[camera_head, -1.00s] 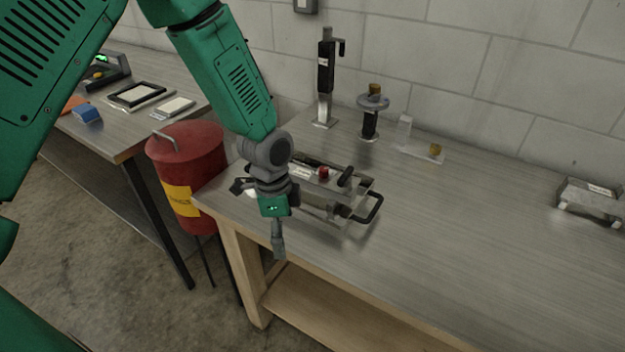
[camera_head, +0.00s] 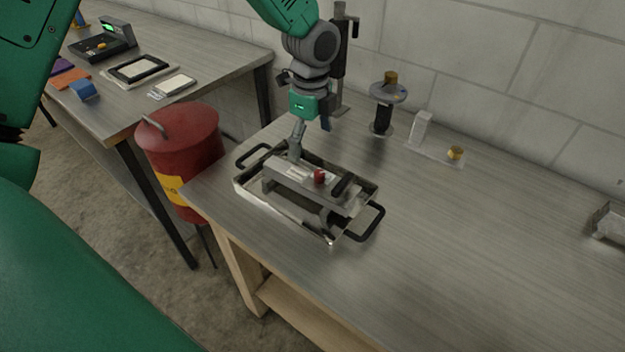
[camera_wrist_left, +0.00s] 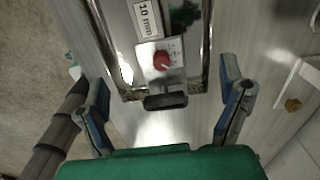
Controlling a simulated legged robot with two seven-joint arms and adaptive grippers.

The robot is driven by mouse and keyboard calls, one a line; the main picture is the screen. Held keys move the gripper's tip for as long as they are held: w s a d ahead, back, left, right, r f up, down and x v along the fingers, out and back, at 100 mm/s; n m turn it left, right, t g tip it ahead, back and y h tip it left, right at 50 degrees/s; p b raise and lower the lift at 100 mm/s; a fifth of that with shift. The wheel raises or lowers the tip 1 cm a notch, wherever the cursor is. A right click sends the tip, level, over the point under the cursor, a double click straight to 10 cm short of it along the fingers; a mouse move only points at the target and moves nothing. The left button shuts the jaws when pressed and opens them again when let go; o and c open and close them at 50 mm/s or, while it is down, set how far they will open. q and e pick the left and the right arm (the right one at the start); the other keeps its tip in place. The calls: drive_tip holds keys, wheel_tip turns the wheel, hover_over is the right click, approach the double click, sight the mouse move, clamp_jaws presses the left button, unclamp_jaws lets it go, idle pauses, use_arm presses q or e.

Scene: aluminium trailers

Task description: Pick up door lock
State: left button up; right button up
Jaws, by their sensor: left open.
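A grey metal device that I take to be the door lock (camera_head: 291,180) sits in a shallow metal tray (camera_head: 333,240). It has a red knob, a black handle and a pale label. My left gripper (camera_head: 311,142) is open and empty, above the back left of the tray, pointing down. In the left wrist view, its fingers (camera_wrist_left: 165,95) are spread wide on either side of the door lock's end with the red knob (camera_wrist_left: 162,60) and the black handle (camera_wrist_left: 165,101). I cannot tell whether they touch anything. My right gripper is not in view.
The tray has black end handles. Behind it stand a black upright tool (camera_head: 342,65), a round-topped stand (camera_head: 382,115) and a small clear block (camera_head: 421,130). A red bin (camera_head: 185,145) stands to the left.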

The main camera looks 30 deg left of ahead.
use_arm(q)
hover_over(310, 175)
drive_tip(key=f, duration=0.4)
drive_tip(key=shift+d+f, duration=0.3)
drive_tip(key=shift+f, duration=0.05)
drive_tip(key=shift+w+a+f, duration=0.1)
drive_tip(key=shift+w+f, duration=0.05)
drive_tip(key=shift+f, duration=0.45)
drive_tip(key=f, duration=0.3)
drive_tip(key=f+p, duration=0.1)
drive_tip(key=shift+s+a+f, duration=0.25)
drive_tip(key=shift+a, duration=0.15)
drive_tip(key=shift+w+d+f, duration=0.15)
drive_tip(key=shift+f, duration=0.2)
drive_tip(key=shift+d+r, duration=0.1)
drive_tip(key=shift+c, duration=0.4)
drive_tip(key=c, duration=1.7)
drive_tip(key=shift+r, duration=0.15)
